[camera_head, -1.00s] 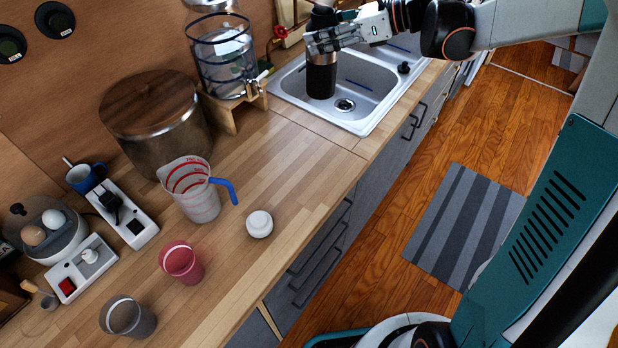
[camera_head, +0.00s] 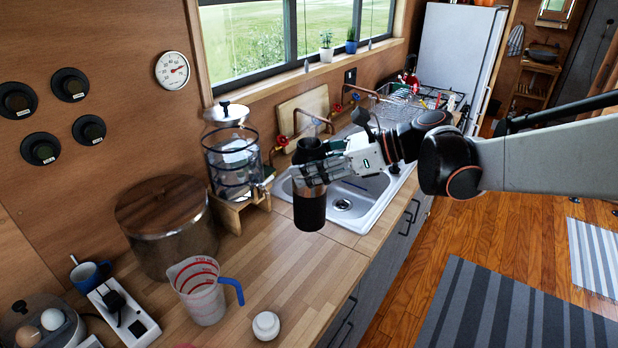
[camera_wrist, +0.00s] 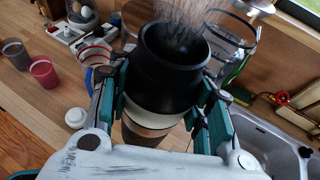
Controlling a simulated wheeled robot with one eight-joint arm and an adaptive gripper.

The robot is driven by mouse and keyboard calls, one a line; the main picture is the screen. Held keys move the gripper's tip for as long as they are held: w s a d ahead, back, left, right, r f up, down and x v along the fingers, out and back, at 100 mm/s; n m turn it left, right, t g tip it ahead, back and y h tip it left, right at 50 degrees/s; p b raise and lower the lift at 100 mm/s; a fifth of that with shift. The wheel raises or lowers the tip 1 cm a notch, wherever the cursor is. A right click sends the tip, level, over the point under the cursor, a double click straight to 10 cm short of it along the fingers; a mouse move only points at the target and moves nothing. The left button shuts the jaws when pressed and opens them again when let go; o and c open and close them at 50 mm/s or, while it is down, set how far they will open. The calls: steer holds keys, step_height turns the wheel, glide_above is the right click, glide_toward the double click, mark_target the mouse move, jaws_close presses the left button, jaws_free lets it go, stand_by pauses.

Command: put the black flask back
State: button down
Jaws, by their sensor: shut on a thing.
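The black flask (camera_head: 309,208) is upright in my gripper (camera_head: 318,172), above the near end of the sink and the counter edge. It has a black upper part, a lighter metal band and a black lower body. In the wrist view the flask (camera_wrist: 165,75) fills the middle, its dark mouth open, with a finger of my gripper (camera_wrist: 160,98) pressed on each side. I cannot tell from the head view exactly how high its base is above the counter.
The sink (camera_head: 375,195) lies behind the flask. A glass dispenser (camera_head: 232,160) on a wooden stand, a wood-lidded pot (camera_head: 165,235), a measuring jug (camera_head: 200,295) and a white lidded jar (camera_head: 266,325) stand to the left. The counter (camera_head: 285,265) between them and the flask is clear.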

step_height(320, 180, down, 18)
steer(key=b, duration=0.6)
steer(key=shift+f, duration=0.25)
steer(key=c, duration=0.8)
jaws_free()
steer(key=p+v, duration=0.3)
steer(key=v, duration=0.9)
steer(key=shift+r+p, duration=0.2)
steer(key=shift+p, duration=0.1)
